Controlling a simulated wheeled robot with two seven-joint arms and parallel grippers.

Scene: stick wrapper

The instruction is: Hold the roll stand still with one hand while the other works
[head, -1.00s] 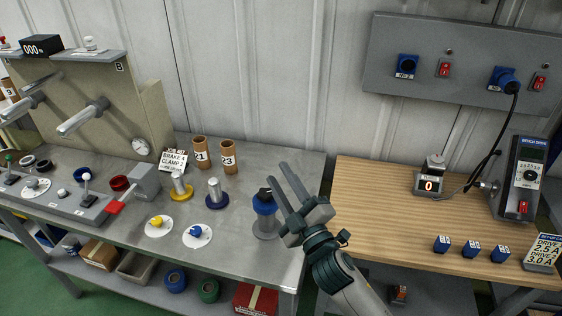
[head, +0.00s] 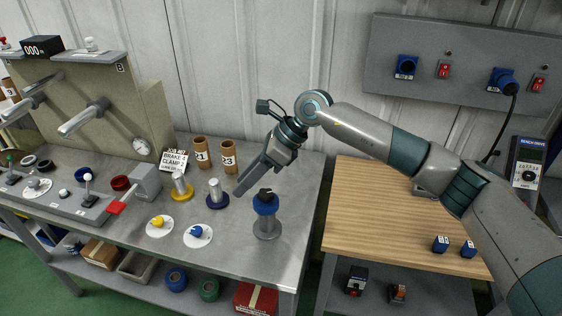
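A grey stand with a blue collar and a dark top piece (head: 266,212) is upright near the right front of the metal bench. Two short metal posts stand on round bases, one with a yellow base (head: 181,188) and one with a blue base (head: 217,195). I cannot tell which of these is the roll stand. My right gripper (head: 242,190) hangs behind and left of the blue-collared stand, fingers pointing down left, beside the blue-based post. I see no object held; its fingers overlap edge-on, so their opening is unclear. My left gripper is out of view.
Brown tubes 21 (head: 201,152) and 23 (head: 229,157) stand behind the posts. White discs with a yellow knob (head: 159,222) and a blue knob (head: 198,233) lie in front. My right arm crosses above the wooden table (head: 370,225), hiding part of it.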

